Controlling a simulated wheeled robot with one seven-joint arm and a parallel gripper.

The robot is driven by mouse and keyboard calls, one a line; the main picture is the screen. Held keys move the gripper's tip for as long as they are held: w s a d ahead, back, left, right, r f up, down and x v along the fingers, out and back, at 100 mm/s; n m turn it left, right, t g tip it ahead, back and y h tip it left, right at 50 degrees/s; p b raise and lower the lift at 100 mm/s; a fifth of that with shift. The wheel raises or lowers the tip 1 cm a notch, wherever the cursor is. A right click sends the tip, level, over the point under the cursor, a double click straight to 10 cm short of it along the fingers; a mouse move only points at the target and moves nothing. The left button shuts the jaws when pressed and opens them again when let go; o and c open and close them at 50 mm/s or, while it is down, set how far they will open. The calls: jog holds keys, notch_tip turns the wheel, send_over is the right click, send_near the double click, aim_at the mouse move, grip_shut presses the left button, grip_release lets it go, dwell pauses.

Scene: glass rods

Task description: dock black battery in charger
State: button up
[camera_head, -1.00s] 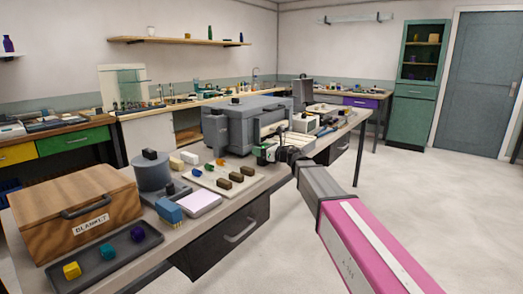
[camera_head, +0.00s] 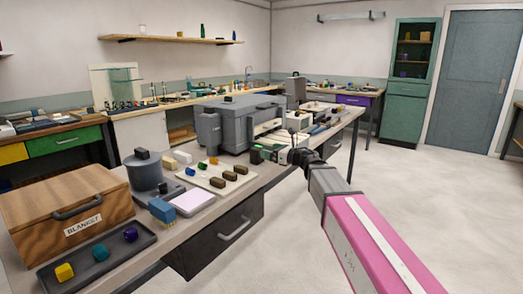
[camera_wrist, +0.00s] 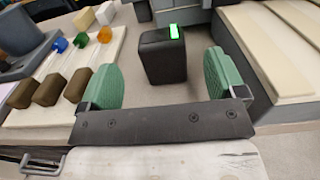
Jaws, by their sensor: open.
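A black battery (camera_wrist: 164,58) with a lit green strip on top stands upright on the bench in the wrist view. My gripper (camera_wrist: 157,82) is open, with its two green fingers on the left and right of the battery and visible gaps on both sides. The battery stands slightly beyond the fingertips or between them; the exact depth is hard to tell. In the head view my gripper (camera_head: 270,155) is low over the bench beside the big grey box, and the battery there is too small to make out clearly. I cannot identify the charger with certainty.
A pale board (camera_wrist: 30,125) with brown blocks and coloured-tipped glass rods lies left of my gripper. A grey holder with cream slabs (camera_wrist: 265,50) is close on the right. The big grey box (camera_head: 235,122) stands behind. A wooden blanket box (camera_head: 65,208) is farther left.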

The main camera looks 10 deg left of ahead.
jog(key=shift+v, duration=1.7)
